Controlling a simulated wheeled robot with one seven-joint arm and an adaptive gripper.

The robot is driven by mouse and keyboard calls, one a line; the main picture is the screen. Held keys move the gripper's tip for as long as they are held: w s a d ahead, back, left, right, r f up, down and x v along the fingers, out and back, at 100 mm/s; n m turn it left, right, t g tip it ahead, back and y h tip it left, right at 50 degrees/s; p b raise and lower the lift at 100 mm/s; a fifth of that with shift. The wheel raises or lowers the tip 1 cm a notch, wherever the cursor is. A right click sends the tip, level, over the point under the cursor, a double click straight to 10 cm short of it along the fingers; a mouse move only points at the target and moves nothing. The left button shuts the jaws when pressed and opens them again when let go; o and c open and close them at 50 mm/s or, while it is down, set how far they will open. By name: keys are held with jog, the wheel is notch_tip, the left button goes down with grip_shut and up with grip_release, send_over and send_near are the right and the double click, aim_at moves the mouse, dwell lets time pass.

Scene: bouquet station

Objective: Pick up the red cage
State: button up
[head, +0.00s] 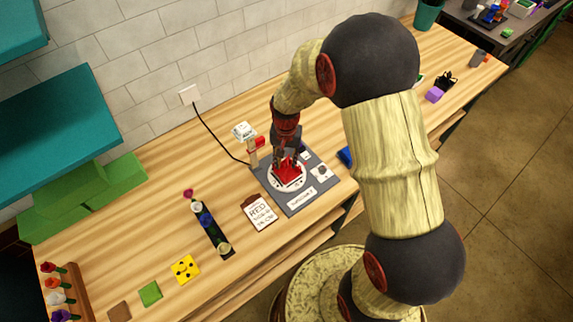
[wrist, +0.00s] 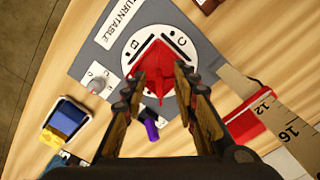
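The red cage (head: 287,174) sits on the white disc of the turntable (head: 291,203). In the wrist view the red cage (wrist: 160,62) shows as an angular red shape near the disc's middle, partly covered by my fingers. My gripper (head: 286,160) points down at the cage from above. In the wrist view my gripper's (wrist: 161,76) two fingers stand apart, one on each side of the cage. I cannot tell whether the fingers touch it.
A ruler-like upright with a red slider (head: 258,142) stands close behind the turntable. A clipboard marked RED (head: 260,212) and a dark strip with flowers (head: 211,230) lie to the left. A blue container (wrist: 66,120) is near the turntable. Bare wood lies between them.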

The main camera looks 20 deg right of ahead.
jog(key=shift+f, duration=0.65)
jog(key=shift+c, duration=0.2)
grip_shut()
